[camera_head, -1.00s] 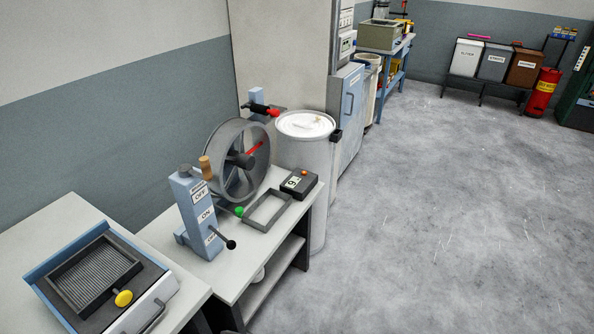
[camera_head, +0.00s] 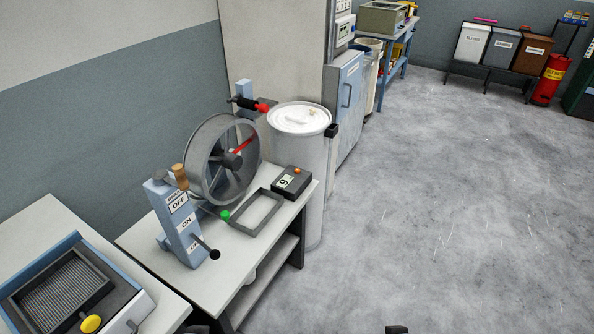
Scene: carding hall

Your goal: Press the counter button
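The counter (camera_head: 290,186) is a small dark box with a white display that reads like a 9. Its orange button (camera_head: 297,171) sits on top. The counter lies at the right end of a white table (camera_head: 236,262), beside a dark rectangular frame (camera_head: 257,214). Two small dark parts, seemingly of my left gripper (camera_head: 196,329) and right gripper (camera_head: 397,329), just show at the bottom edge. They are well apart from the counter, and their fingers cannot be made out.
A grey drum wheel (camera_head: 222,160) and a blue lever post (camera_head: 176,222) with OFF and ON labels stand left of the counter. A white barrel (camera_head: 312,150) stands behind it. A green knob (camera_head: 225,215) is near the frame. Open floor (camera_head: 440,220) lies to the right.

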